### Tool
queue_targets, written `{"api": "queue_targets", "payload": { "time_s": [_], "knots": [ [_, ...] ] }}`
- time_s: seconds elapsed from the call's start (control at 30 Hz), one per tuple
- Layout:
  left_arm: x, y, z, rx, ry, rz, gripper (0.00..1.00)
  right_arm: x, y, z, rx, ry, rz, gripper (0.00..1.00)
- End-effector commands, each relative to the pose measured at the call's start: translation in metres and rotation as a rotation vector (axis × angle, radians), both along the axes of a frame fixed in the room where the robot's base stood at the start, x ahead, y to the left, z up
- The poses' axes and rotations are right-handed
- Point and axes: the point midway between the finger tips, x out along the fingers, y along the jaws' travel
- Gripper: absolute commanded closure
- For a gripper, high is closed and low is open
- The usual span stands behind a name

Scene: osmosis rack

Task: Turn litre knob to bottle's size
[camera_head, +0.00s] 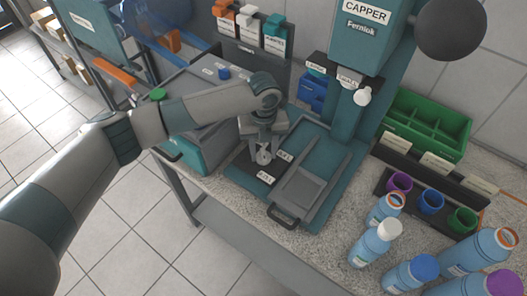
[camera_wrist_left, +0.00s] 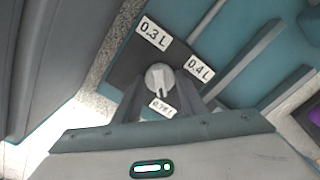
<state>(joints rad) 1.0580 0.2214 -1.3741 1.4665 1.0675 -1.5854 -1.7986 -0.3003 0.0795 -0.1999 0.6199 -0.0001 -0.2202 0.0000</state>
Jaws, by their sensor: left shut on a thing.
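The litre knob (camera_wrist_left: 160,75) is a small pale round dial on a dark plate (camera_wrist_left: 127,69) of the capper (camera_head: 357,45). Labels around it read 0.3 L (camera_wrist_left: 153,33), 0.4 L (camera_wrist_left: 199,68) and what looks like 0.75 L (camera_wrist_left: 162,107). A dark mark on the knob's lower side seems to point toward the 0.75 L label. My left gripper (camera_head: 263,156) is shut on the knob, a finger on either side; it also shows in the wrist view (camera_wrist_left: 160,84). Several light blue bottles (camera_head: 368,247) stand at the right, with white, blue and purple caps among them. My right gripper is not in view.
A sliding plate (camera_head: 300,187) with a dark handle lies right of the knob. Purple, blue and green cups (camera_head: 430,202) stand in a dark holder, with a green bin (camera_head: 425,122) behind. A large dark ball (camera_head: 450,28) hangs at top right.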

Motion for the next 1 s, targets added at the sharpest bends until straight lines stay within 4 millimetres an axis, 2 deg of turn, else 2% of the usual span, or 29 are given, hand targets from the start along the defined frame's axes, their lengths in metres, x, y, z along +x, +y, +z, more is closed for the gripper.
{"api": "queue_targets", "payload": {
  "time_s": [0.4, 0.43, 0.5, 0.83, 1.0],
  "knots": [
    [0.0019, -0.0001, 0.0022, -0.001, -0.005, -0.010, 0.85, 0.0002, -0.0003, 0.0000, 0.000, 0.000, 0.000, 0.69],
    [0.0019, -0.0001, 0.0022, -0.001, -0.005, -0.010, 0.60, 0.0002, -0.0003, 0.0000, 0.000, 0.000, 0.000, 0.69],
    [0.0017, -0.0001, 0.0021, -0.001, -0.004, -0.010, 0.44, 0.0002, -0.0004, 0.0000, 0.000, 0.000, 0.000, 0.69],
    [0.0007, -0.0001, 0.0012, -0.001, -0.002, -0.010, 0.44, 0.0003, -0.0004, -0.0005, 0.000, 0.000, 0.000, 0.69],
    [0.0011, -0.0001, 0.0073, -0.001, -0.002, -0.010, 0.44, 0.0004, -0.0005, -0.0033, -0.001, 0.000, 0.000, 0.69]
  ]
}}
